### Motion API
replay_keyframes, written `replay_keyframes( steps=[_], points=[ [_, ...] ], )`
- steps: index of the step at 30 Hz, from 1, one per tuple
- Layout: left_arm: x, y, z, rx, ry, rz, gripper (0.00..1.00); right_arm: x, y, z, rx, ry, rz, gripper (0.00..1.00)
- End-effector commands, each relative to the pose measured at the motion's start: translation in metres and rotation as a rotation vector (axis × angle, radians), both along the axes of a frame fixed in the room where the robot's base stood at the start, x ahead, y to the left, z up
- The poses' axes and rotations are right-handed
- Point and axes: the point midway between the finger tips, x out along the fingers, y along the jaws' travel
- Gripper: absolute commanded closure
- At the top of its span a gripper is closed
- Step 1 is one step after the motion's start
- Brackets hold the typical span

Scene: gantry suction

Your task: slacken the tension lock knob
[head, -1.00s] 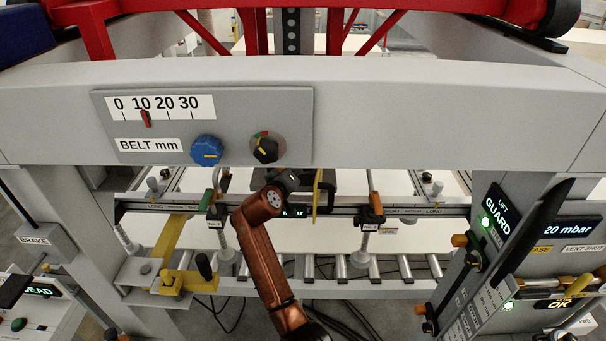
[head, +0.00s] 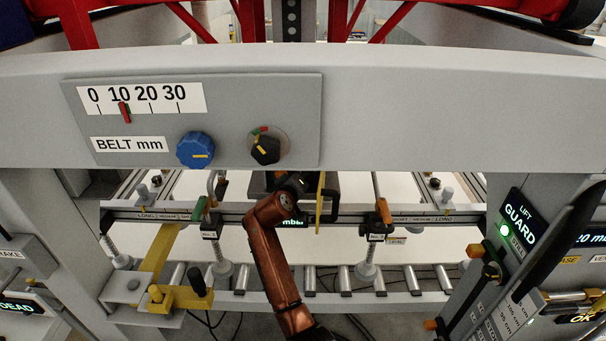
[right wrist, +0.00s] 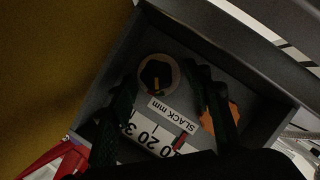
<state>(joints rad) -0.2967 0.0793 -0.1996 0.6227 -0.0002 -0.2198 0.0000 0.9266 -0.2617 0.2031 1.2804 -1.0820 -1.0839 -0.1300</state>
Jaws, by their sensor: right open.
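In the right wrist view, a black knob (right wrist: 155,76) with an orange pointer line sits on a pale disc on a dark grey panel (right wrist: 185,48) labelled SLACK mm. Which knob is the tension lock is not written. My right gripper (right wrist: 164,82) is open, its dark fingers on either side of the black knob and apart from it. An orange knob (right wrist: 232,112) is partly hidden behind one finger. In the head view a copper arm reaches under the beam; its gripper is hidden there. A second panel (head: 295,110), marked BELT mm, carries a blue knob (head: 195,150) and a black knob (head: 266,149). My left gripper is not in view.
The grey beam (head: 450,110) crosses above the arm. A yellow plate (head: 320,197) stands close beside the wrist. Below are a roller conveyor (head: 345,279) and a yellow bracket (head: 160,250). The lift guard display (head: 519,216) is at right.

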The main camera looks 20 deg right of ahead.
Motion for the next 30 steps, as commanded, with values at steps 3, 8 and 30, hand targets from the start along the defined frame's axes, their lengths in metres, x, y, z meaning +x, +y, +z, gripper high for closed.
replay_keyframes(
  steps=[3,8,30],
  points=[
    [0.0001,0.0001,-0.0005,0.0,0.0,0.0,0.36,0.0008,-0.0015,-0.0002,0.0,0.0,0.0,0.54],
    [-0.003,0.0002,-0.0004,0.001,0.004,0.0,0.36,0.0007,-0.0013,0.0001,0.0,0.0,0.0,0.56],
    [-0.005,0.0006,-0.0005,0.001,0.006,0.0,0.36,0.0005,-0.0008,-0.001,-0.007,0.003,0.0,0.96]
  ],
)
